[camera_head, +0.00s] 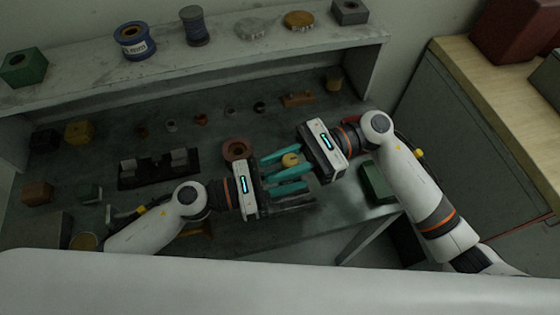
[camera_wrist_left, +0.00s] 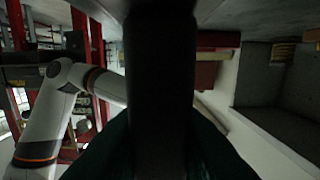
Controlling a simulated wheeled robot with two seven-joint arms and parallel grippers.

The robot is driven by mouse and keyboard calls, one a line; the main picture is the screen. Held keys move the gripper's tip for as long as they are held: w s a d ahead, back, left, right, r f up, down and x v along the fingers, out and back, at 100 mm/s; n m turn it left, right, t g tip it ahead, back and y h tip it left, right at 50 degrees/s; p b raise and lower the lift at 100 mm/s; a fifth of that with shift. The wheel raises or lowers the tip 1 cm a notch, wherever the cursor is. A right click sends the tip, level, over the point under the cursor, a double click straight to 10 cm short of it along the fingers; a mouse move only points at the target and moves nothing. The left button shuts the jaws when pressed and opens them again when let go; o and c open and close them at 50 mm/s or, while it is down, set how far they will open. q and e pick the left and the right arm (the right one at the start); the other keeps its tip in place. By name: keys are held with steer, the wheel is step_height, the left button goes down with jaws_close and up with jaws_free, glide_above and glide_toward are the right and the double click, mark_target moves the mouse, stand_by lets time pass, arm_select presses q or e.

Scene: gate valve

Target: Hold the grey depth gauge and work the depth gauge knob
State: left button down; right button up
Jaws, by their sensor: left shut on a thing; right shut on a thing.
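A tan round piece (camera_head: 290,160), which looks like the depth gauge knob, sits among the teal fingers of my two grippers in the head view. My right gripper (camera_head: 287,163) comes in from the right and is shut at this piece. My left gripper (camera_head: 291,180) comes in from the left, just below, and is shut on what appears to be the depth gauge. The fingers of both overlap, and most of the gauge body is hidden. In the left wrist view a dark upright body (camera_wrist_left: 160,70) fills the middle, too dark for detail.
A reddish ring-shaped part (camera_head: 236,150) lies just behind my left gripper. A black fixture (camera_head: 158,170) with grey blocks stands to the left. A green block (camera_head: 377,182) is at the right. A shelf (camera_head: 260,62) with spools and blocks runs along the back.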

arm_select(q)
steer(key=shift+f, duration=0.1)
arm_select(e)
steer(key=o, duration=1)
steer(key=shift+d, duration=0.1)
steer(key=v, duration=1.2)
arm_select(q)
steer(key=c, duration=1.2)
jaws_free()
steer(key=shift+o, duration=0.2)
